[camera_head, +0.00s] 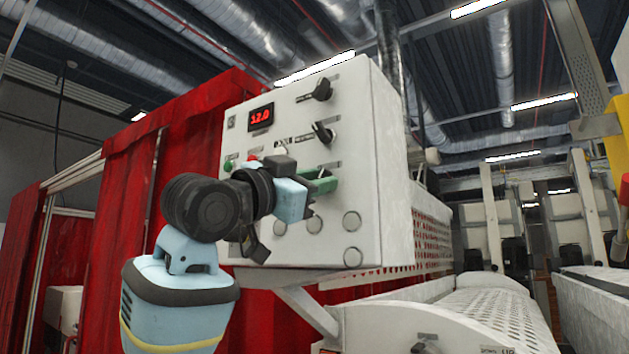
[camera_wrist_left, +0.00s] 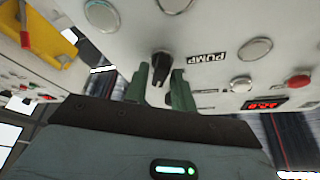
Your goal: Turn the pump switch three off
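The pump switch (camera_wrist_left: 160,68) is a black knob on a white panel face, beside a "PUMP" label (camera_wrist_left: 206,57) in the left wrist view. My left gripper (camera_wrist_left: 161,80) has its two green fingers apart, one on each side of this knob. A narrow gap shows at one finger; contact at the other cannot be told. In the head view my left gripper (camera_head: 320,180) is at the lower part of the control box (camera_head: 385,150) and hides this knob. Two other black knobs, an upper one (camera_head: 322,89) and a middle one (camera_head: 323,132), stand above it. My right gripper is out of view.
The panel also has a red display (camera_head: 261,117), a green button (camera_head: 228,166) and several round metal caps (camera_head: 352,221). Red curtains (camera_head: 190,130) hang behind and left. A white perforated machine cover (camera_head: 480,305) lies below right.

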